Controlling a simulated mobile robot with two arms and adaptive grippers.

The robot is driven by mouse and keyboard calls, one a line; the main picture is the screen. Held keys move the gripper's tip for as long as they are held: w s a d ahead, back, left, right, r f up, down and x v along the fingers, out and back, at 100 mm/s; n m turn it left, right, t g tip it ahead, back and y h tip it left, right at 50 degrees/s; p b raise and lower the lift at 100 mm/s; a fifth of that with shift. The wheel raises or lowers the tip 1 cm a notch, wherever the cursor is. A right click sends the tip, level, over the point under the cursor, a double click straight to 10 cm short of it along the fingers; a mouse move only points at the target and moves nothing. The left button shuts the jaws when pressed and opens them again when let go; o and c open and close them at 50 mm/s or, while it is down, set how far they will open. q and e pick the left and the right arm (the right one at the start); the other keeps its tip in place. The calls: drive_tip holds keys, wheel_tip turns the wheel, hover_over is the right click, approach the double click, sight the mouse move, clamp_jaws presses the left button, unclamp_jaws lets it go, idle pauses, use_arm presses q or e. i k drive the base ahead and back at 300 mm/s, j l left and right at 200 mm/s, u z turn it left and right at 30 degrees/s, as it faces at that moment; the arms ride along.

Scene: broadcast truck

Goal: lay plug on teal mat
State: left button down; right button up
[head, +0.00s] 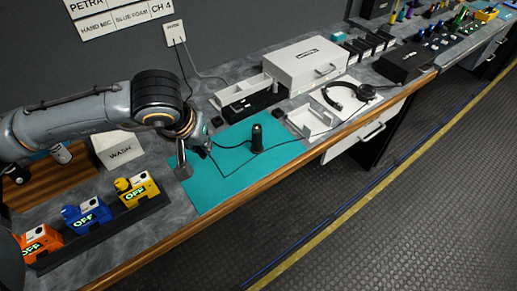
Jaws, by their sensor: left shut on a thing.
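The teal mat (225,178) lies flat on the bench in the middle of the head view. My left gripper (195,153) is over the mat's upper left corner, shut on the plug (205,150). The plug is small, dark and mostly hidden by the fingers; I cannot tell whether it touches the mat. A thin black cable (229,147) runs from it across the mat. A black upright cylinder (257,139) stands on the mat, right of the gripper. My right gripper is not in view.
A headset (350,96) lies by an open white box (316,119). Orange, blue and yellow OFF units (136,190) stand left. The mat's front part is clear.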

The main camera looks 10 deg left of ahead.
sight(215, 179)
drive_tip(key=k+j+z, duration=0.1)
drive_tip(key=z, duration=0.35)
drive_tip(key=k+j+z, duration=0.15)
drive_tip(key=z, duration=0.3)
drive_tip(key=k+j+z, duration=0.15)
drive_tip(key=z, duration=0.35)
drive_tip(key=k+j, duration=0.15)
drive_tip(key=k, duration=0.25)
drive_tip(key=k+j, duration=0.2)
drive_tip(key=k, duration=0.2)
